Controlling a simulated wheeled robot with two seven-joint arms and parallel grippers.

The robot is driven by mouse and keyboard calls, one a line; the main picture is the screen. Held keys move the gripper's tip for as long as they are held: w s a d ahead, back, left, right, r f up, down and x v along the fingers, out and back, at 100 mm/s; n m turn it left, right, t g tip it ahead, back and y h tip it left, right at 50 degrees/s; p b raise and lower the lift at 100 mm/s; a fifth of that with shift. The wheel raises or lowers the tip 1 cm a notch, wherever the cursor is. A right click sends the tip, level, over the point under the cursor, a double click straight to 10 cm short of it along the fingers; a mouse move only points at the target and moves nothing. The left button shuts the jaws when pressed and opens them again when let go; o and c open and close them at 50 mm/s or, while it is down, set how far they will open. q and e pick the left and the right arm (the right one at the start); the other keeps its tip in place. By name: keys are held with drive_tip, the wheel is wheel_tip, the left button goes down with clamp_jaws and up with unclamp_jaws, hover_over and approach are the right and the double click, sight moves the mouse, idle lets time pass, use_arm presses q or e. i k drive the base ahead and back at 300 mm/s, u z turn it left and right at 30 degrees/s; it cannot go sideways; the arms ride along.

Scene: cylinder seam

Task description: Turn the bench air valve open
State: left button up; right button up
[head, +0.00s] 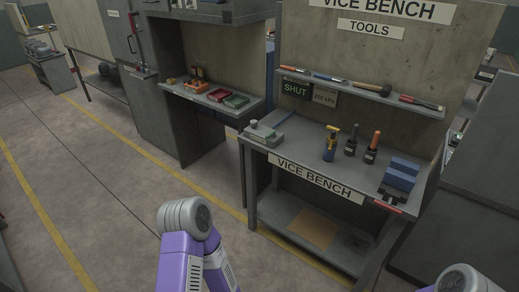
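The vice bench (305,180) stands right of centre, with a panel behind it. A dark sign (296,88) on that panel reads SHUT in green letters. A paler plate (324,97) beside it shows small text I cannot read surely. I cannot tell which part is the air valve. A small red piece (388,207) sits at the bench's front right edge, and a grey block with a knob (263,131) sits at its left end. Parts of my purple and grey arms show at the bottom, but neither gripper is in view.
A shelf (362,90) above holds several tools. Another workbench (212,97) stands to the left. The floor (95,170) at left is clear.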

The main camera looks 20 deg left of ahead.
sight(274, 134)
drive_tip(key=u, duration=1.4)
drive_tip(key=i, duration=1)
drive_tip(key=z, duration=0.5)
drive_tip(key=i, duration=0.8)
drive_tip(key=z, duration=0.85)
